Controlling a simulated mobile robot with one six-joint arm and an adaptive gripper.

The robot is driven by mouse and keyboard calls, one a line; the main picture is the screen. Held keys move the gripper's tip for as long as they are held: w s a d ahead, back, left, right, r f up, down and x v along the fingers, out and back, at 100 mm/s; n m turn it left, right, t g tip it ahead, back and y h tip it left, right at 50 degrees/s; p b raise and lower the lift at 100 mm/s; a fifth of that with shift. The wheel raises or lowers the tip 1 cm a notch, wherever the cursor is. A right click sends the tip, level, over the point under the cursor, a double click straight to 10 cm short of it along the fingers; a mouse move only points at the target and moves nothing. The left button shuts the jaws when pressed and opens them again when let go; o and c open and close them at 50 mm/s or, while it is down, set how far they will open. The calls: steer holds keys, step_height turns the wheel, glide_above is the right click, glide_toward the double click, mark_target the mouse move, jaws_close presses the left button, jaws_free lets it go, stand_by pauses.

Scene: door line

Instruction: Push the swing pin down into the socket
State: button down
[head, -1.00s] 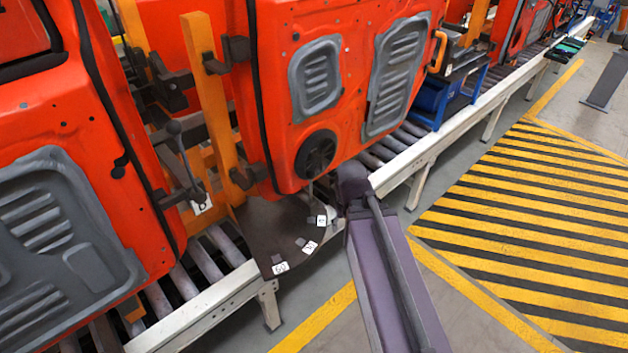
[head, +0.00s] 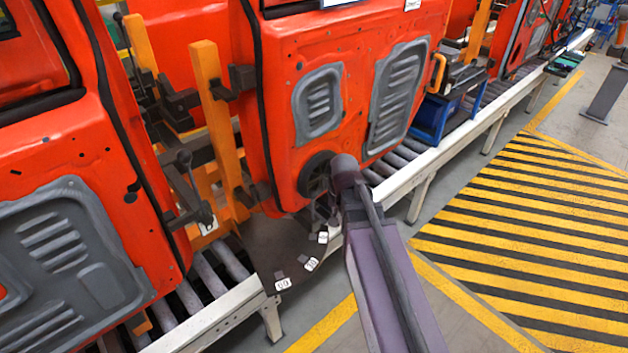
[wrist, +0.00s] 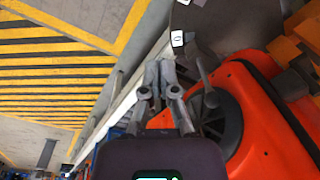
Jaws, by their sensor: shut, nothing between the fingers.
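My gripper (wrist: 157,68) is shut and empty in the wrist view, its fingertips beside the door's lower edge. A grey rod with a wider base (wrist: 207,82), which looks like the swing pin, stands right of the fingers, in front of the door's round dark grille (wrist: 217,120). A gap shows between fingers and rod. In the head view my arm hides most of the gripper and that rod. The dark plate (head: 275,240) below the door bears small grey blocks (head: 303,258) beside white labels; I cannot make out a socket hole.
The orange door (head: 290,150) hangs over the roller conveyor with its white rail (head: 225,315). Another orange door (head: 60,150) stands at left. A black lever (head: 185,160) rises between them. Yellow-striped floor (head: 540,220) at right is clear.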

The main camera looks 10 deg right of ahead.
mark_target(313, 192)
steer(key=w+a+r+m+t+p, duration=0.1)
steer(key=w+a+r+m+p, duration=0.2)
steer(key=w+r+m+p, duration=0.4)
steer(key=w+r+p, duration=0.2)
steer(key=w+r, duration=0.1)
steer(key=w, duration=0.3)
steer(key=shift+a+r+y, duration=0.25)
steer(key=shift+r+y, duration=0.05)
steer(key=shift+r, duration=0.1)
steer(key=shift+f, duration=0.15)
steer(key=f+b, duration=0.4)
steer(key=w+f+b, duration=0.1)
steer(key=f+b, duration=0.4)
steer(key=w+a+f+b, duration=0.1)
steer(key=f+b, duration=0.3)
steer(key=shift+w+f+b, duration=0.2)
steer(key=shift+w+b, duration=0.05)
steer(key=shift+b, duration=0.1)
steer(key=shift+f, duration=0.15)
